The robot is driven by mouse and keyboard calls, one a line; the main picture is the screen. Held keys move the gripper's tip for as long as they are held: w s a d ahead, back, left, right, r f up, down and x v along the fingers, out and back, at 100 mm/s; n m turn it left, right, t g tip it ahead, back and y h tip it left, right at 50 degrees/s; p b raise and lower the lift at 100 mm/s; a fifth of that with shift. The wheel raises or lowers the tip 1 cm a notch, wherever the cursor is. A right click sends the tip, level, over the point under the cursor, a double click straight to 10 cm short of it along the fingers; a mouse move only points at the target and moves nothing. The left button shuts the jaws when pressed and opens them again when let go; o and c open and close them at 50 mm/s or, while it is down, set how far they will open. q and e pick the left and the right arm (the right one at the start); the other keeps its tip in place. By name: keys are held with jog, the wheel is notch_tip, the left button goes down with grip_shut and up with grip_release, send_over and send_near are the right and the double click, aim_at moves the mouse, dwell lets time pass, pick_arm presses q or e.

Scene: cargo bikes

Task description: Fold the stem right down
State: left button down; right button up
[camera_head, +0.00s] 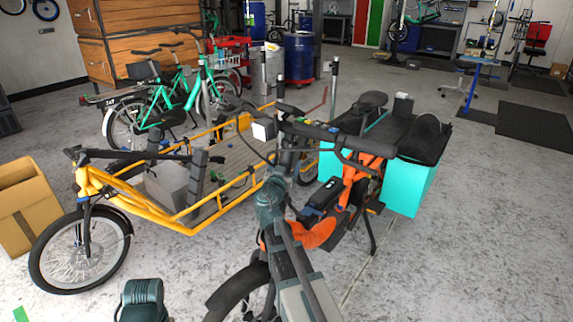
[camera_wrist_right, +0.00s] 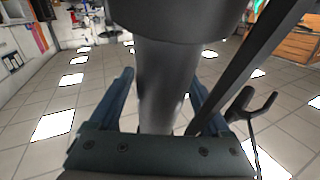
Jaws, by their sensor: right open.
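The orange cargo bike (camera_head: 312,232) stands in the middle of the head view. Its dark stem (camera_head: 291,150) rises upright to the handlebar (camera_head: 318,132), which has grips and small coloured buttons. In the right wrist view the stem (camera_wrist_right: 168,85) is a thick grey-black post under a wider dark collar (camera_wrist_right: 178,18). The two fingers of my right gripper (camera_wrist_right: 160,90) are open, one on each side of the post, with gaps visible. In the head view my right arm reaches up to the front of the stem and its fingers are hard to make out.
A yellow cargo bike (camera_head: 178,222) stands close on the left, beside a cardboard box (camera_head: 25,205). A turquoise pannier (camera_head: 408,190) hangs at the orange bike's rear. In the wrist view a dark bar and lever (camera_wrist_right: 246,108) are right of the post.

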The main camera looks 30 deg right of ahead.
grip_shut()
dwell(0.3)
jog(key=shift+w+d+r+m+g+y+p, duration=0.1)
jog(key=shift+d+m+g+y+p, duration=0.3)
jog(key=shift+p, duration=0.45)
jog(key=shift+w+d+f+m+g+y+p, duration=0.15)
jog(key=shift+d+f+m+g+y+p, duration=0.35)
jog(key=shift+d+p, duration=0.3)
jog(key=shift+w+d+f+m+g+y+p, duration=0.15)
jog(key=shift+d+f+g+y+p, duration=0.15)
jog(key=shift+d+f+y+p, duration=0.4)
jog(key=shift+w+d+f+m+g+y+p, duration=0.1)
jog(key=shift+d+f+m+g+y+p, duration=0.25)
jog(key=shift+d+p, duration=0.45)
jog(key=shift+a, duration=0.1)
